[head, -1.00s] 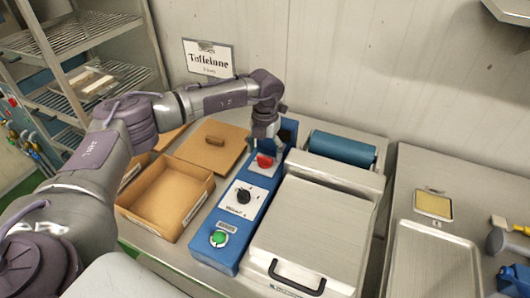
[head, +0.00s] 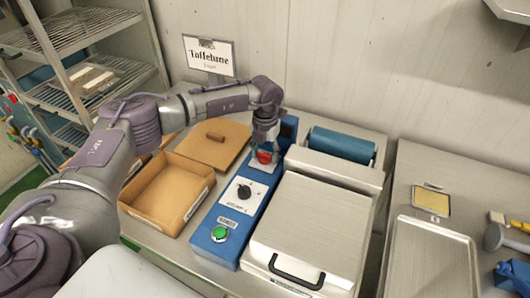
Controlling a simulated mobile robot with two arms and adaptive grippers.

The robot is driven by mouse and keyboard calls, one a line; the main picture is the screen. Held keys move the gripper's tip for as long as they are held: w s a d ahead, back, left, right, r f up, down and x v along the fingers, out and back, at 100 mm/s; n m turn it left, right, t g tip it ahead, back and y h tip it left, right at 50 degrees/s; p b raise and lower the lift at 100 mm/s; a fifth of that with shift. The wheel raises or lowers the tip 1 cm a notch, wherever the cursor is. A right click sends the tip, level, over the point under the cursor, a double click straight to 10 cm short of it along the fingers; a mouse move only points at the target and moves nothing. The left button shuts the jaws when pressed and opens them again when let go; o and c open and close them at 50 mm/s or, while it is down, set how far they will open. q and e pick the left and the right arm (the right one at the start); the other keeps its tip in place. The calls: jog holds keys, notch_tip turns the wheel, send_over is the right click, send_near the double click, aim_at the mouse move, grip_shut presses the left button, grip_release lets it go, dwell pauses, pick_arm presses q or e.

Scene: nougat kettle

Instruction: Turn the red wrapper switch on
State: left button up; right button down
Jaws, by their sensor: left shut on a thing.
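The red switch (head: 264,157) sits on a white plate near the far end of the blue control panel (head: 236,224). My left gripper (head: 265,149) reaches down over it from above and is shut on it, with the red part showing between the fingers. The knob's exact angle is too small to tell. A black rotary knob (head: 243,192) on a white plate and a green button (head: 219,233) lie nearer on the same panel. My right gripper is not in view.
The wrapper machine with a metal lid (head: 312,226) and a blue roller (head: 342,145) stands right of the panel. An open cardboard box (head: 203,201) and its lid (head: 215,141) lie left. A metal tray (head: 432,262) is at the right.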

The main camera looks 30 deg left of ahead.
pick_arm(q)
jog(key=m+b, duration=0.3)
jog(key=shift+f, duration=0.15)
jog(key=m+b, duration=0.3)
jog(key=m, duration=0.2)
jog(key=shift+m+b, duration=0.35)
jog(key=shift+m, duration=0.05)
jog(key=m+b, duration=0.2)
jog(key=m, duration=0.2)
jog(key=shift+m, duration=0.3)
jog(key=shift+r+m+b, duration=0.15)
jog(key=shift+m+b, duration=0.4)
jog(key=shift+m, duration=0.55)
jog(key=shift+r+m+b, duration=0.1)
jog(key=shift+m+b, duration=0.4)
jog(key=shift+m, duration=0.6)
jog(key=o, duration=1.2)
jog(key=shift+c, duration=0.2)
